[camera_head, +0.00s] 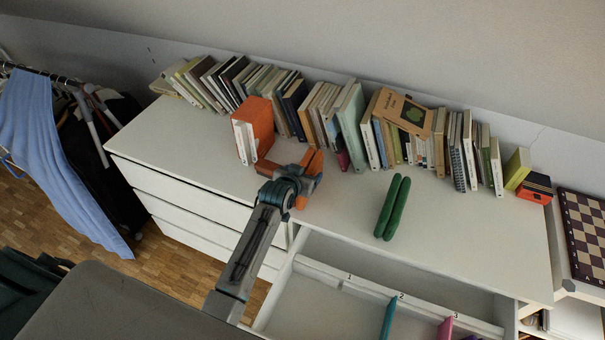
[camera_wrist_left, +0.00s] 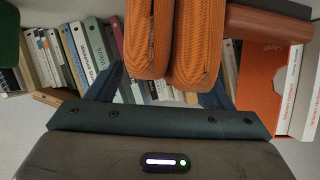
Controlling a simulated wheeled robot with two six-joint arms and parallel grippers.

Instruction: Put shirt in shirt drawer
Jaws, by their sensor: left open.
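A green folded item (camera_head: 393,207), which looks like the shirt, stands on the white dresser top as two long parallel rounded folds. A green edge (camera_wrist_left: 8,38) shows at the left of the wrist view, probably the same item. My left gripper (camera_head: 312,163) is over the dresser top, left of the green item and apart from it. The open white drawer (camera_head: 322,266) lies below the dresser's front edge, cut off by the frame. My right gripper is out of view.
A row of books (camera_head: 385,130) lines the back of the dresser. Teal (camera_head: 388,318) and pink (camera_head: 445,328) items stand in the drawer. Hanging clothes (camera_head: 60,150) are at left, a chessboard (camera_head: 585,235) at right.

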